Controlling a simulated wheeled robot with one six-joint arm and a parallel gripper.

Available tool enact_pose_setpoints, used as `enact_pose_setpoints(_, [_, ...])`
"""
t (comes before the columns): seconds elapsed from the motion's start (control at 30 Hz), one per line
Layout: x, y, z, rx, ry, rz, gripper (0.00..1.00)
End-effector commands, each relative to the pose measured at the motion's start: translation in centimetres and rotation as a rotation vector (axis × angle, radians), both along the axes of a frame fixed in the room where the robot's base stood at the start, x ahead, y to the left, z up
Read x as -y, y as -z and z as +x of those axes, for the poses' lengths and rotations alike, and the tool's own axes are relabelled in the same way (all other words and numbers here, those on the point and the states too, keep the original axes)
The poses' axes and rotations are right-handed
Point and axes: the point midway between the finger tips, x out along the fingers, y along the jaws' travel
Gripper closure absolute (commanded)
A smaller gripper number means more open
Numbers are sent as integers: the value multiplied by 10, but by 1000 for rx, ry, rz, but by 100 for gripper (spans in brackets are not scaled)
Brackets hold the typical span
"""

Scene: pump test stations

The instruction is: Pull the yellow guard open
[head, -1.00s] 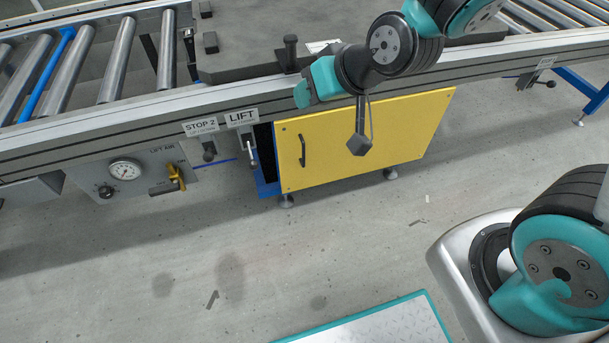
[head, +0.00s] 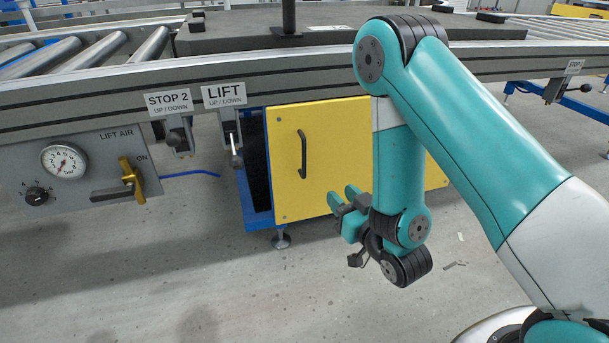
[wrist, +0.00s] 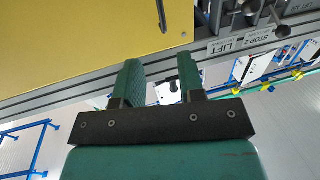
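The yellow guard (head: 330,125) is a flat upright panel under the conveyor, in the middle of the head view. Its dark bar handle (head: 303,153) stands upright near the left edge. My gripper (head: 343,197) is in front of the guard, lower and to the right of the handle, and apart from it. In the wrist view my gripper (wrist: 160,74) is open with nothing between its fingers. There the guard (wrist: 80,45) fills the upper left, and part of the handle (wrist: 162,14) shows at the top. My arm hides the guard's middle right.
Left of the guard are the LIFT lever (head: 235,150), the STOP 2 lever (head: 178,137) and a panel with a gauge (head: 64,161) and a yellow valve (head: 131,180). The conveyor rail (head: 290,83) runs above. The floor (head: 150,270) in front is clear.

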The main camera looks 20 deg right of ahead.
Motion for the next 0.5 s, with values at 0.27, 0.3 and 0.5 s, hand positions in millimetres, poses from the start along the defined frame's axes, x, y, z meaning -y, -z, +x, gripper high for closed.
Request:
enact_pose_setpoints(0.27, [-5,6,24,16,-2,1,64])
enact_pose_setpoints(0.3, [-6,6,30,17,-2,1,64])
enact_pose_setpoints(0.5, [-16,3,77,15,-3,0,64])
